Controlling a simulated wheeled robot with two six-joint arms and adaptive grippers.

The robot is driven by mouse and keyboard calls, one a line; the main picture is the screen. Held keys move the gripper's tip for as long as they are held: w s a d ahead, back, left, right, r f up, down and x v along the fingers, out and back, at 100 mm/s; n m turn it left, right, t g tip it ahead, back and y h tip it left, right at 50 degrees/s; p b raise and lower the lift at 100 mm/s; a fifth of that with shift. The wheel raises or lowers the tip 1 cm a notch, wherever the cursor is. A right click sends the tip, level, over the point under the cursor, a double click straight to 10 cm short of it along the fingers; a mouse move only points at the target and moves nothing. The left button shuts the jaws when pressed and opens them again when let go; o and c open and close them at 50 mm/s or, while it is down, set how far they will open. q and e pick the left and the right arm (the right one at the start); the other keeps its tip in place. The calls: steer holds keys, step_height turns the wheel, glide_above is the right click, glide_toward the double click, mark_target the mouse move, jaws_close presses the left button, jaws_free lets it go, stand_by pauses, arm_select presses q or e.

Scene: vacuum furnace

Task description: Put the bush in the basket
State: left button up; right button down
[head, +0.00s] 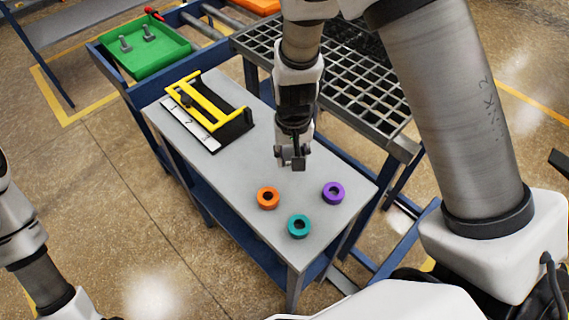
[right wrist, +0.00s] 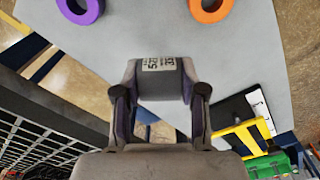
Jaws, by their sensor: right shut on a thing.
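My right gripper (head: 291,160) hangs above the grey table top (head: 240,185), behind the coloured rings. It is shut on a grey piece with a white printed label, a likely bush (right wrist: 160,82), seen between the fingers in the right wrist view (right wrist: 160,110). In the head view the piece is small and mostly hidden by the gripper. A dark metal mesh basket (head: 375,103) stands to the right of the table, partly behind my right arm. My left arm shows at the left edge, but its gripper is out of view.
Orange (head: 268,198), teal (head: 299,226) and purple (head: 333,192) rings lie on the table's near end. A yellow-handled black fixture (head: 215,110) stands at its far end. A green bin (head: 146,48) with grey bolts is beyond it. The table's middle left is clear.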

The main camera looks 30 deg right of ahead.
mark_target(293, 184)
steer(key=s+f, duration=0.2)
steer(key=shift+s+f, duration=0.1)
steer(key=shift+f, duration=0.25)
steer(key=f, duration=0.2)
steer(key=w+f+b, duration=0.1)
steer(key=f, duration=0.1)
steer(key=shift+f, duration=0.2)
steer(key=shift+w, duration=0.15)
steer(key=shift+s+r, duration=0.15)
steer(key=shift+s, duration=0.15)
steer(key=shift+b, duration=0.35)
steer(key=c, duration=1)
jaws_free()
steer(key=shift+f, duration=0.2)
steer(key=o, duration=0.3)
steer(key=shift+w, duration=0.15)
arm_select(q)
steer(key=shift+s+f, duration=0.5)
steer(key=shift+f, duration=0.2)
arm_select(e)
steer(key=shift+o, duration=0.2)
